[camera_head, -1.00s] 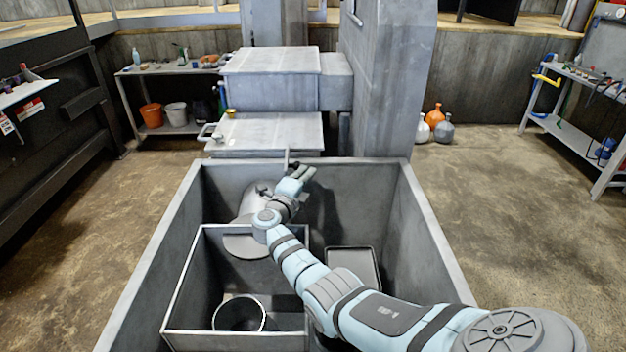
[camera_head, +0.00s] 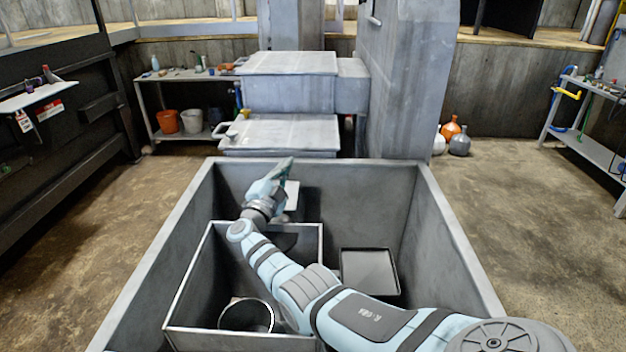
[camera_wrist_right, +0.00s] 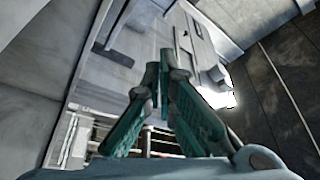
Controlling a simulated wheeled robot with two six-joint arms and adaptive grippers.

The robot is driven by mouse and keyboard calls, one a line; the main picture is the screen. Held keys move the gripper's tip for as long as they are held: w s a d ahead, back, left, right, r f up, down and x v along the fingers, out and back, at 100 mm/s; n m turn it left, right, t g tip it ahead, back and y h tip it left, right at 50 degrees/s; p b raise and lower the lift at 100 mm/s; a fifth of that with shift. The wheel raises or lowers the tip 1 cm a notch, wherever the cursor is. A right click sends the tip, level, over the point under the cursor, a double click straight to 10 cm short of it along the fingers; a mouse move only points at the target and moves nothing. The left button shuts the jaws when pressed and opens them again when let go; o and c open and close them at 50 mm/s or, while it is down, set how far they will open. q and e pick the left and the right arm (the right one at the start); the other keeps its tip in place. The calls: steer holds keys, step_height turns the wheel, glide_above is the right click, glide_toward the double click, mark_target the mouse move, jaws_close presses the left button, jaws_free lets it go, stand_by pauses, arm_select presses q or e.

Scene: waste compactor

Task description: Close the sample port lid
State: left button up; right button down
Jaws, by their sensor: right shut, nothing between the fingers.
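My right gripper (camera_head: 284,168) is shut and empty, its green fingers pointing up near the far wall of the large grey bin. In the right wrist view its teal fingers (camera_wrist_right: 165,65) come together at the tips. I cannot pick out the sample port lid for certain. A pale, flat, square-edged piece (camera_head: 292,203) shows just right of the gripper, partly covered by it. Part of a dark rounded plate (camera_head: 292,241) shows below, behind my right arm. I cannot tell whether the gripper touches either. My left gripper is out of view.
The large grey bin (camera_head: 450,235) holds an open square box (camera_head: 190,285) with a round ring-like container (camera_head: 245,315) in it, and a dark tray (camera_head: 370,270). Grey metal blocks with a handled lower slab (camera_head: 285,132) stand behind the bin. A shelf (camera_head: 185,76) is at the left.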

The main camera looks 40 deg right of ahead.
steer(key=shift+w+a+f+b, duration=0.4)
steer(key=shift+w+a+b, duration=0.25)
steer(key=shift+w+a, duration=0.15)
step_height(320, 180, up, 5)
steer(key=p, duration=0.5)
steer(key=s+a+f+p, duration=0.4)
steer(key=s+a+p, duration=0.1)
steer(key=s+a, duration=0.1)
steer(key=shift+s+a+f, duration=0.25)
steer(key=shift+s+f, duration=0.05)
steer(key=shift+s, duration=0.15)
